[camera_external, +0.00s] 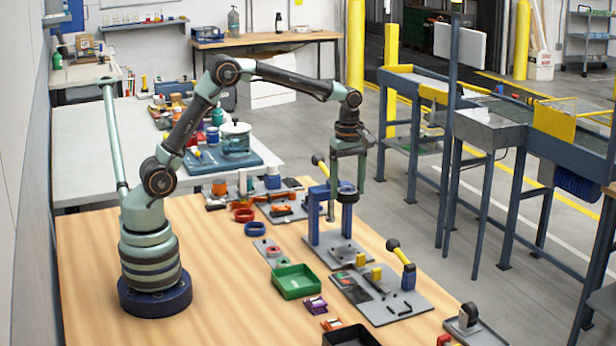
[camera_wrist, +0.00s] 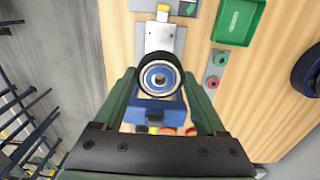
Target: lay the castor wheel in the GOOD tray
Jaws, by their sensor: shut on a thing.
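The castor wheel (camera_wrist: 172,66), with a black tyre and a pale hub, is held between the fingers of my gripper (camera_wrist: 158,84) in the wrist view. The green tray (camera_external: 295,282) sits on the wooden table, to the left of and nearer than the wheel. It also shows at the top right of the wrist view (camera_wrist: 253,20), with pale lettering too small to read surely. Its floor looks empty.
The blue frame (camera_external: 314,222) on a grey plate stands under my gripper. A black tray (camera_external: 350,337) is at the front edge. Red and blue rings (camera_external: 254,229) lie left of the frame.

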